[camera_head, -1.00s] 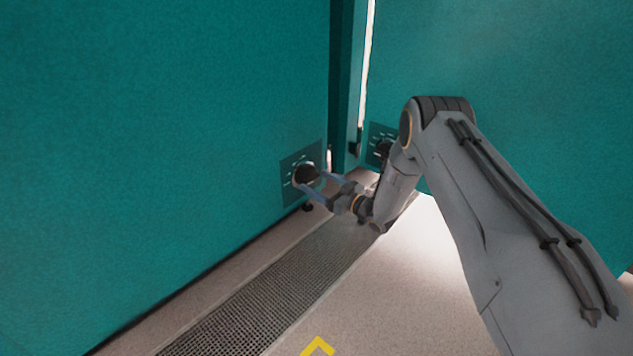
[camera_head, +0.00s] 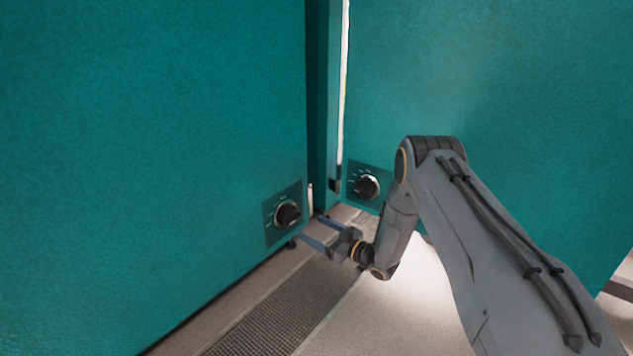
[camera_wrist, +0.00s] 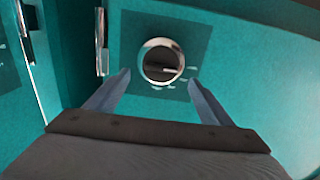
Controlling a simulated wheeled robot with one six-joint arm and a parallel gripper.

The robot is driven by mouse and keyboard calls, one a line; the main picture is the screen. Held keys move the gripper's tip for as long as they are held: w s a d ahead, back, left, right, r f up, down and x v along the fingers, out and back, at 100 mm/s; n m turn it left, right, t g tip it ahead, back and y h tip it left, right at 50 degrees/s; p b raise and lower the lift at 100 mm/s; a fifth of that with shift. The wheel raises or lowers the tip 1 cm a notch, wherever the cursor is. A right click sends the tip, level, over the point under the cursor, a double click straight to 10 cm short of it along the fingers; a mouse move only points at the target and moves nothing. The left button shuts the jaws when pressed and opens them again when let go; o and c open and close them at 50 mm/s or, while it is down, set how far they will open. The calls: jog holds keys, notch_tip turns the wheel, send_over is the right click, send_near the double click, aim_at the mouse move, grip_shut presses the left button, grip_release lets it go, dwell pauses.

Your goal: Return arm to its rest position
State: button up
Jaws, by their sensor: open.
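My gripper (camera_head: 316,232) is open and empty, low in front of the left teal panel. Its fingers point left toward that panel, near a round dial (camera_head: 287,213) on a dark plate. A gap shows between the fingertips and the dial in the wrist view, where the gripper (camera_wrist: 158,88) has one finger on each side below a dial (camera_wrist: 162,62). My arm is stretched forward and bent down, with its elbow raised at the right.
A second dial (camera_head: 367,187) sits on the right teal panel (camera_head: 500,90). A teal post (camera_head: 322,100) stands where the panels meet. A floor grating (camera_head: 290,305) runs along the left panel (camera_head: 150,130). Pale floor is clear below my arm.

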jog(key=w+a+r+h, duration=0.3)
jog(key=a+r, duration=0.1)
jog(key=r, duration=0.3)
jog(key=s+a+r+m+g+h, duration=0.25)
jog(key=s+r+h, duration=0.5)
jog(key=r, duration=0.75)
jog(key=s+d+r+m+g+h, duration=0.1)
jog(key=s+d+r+g, duration=0.15)
jog(key=s, duration=1.35)
jog(key=s+d+r+g, duration=0.1)
jog(key=s+r+g, duration=0.2)
jog(key=s, duration=1.2)
jog(key=s+d+r+m+g+h, duration=0.1)
jog(key=s+d+r+g, duration=0.15)
jog(key=s, duration=1.35)
jog(key=d+r+m+p, duration=0.2)
jog(key=d+r+p, duration=0.4)
jog(key=r+p, duration=0.3)
jog(key=d+r+m+h+p, duration=0.1)
jog(key=d+r+p, duration=0.6)
jog(key=p, duration=0.9)
jog(key=d+r+m+p, duration=0.3)
jog(key=d+r+p, duration=0.4)
jog(key=r+p, duration=0.5)
jog(key=shift+s+d+r+h, duration=0.15)
jog(key=shift+s+d+h, duration=0.05)
jog(key=shift+s+h, duration=0.2)
jog(key=shift+g, duration=0.25)
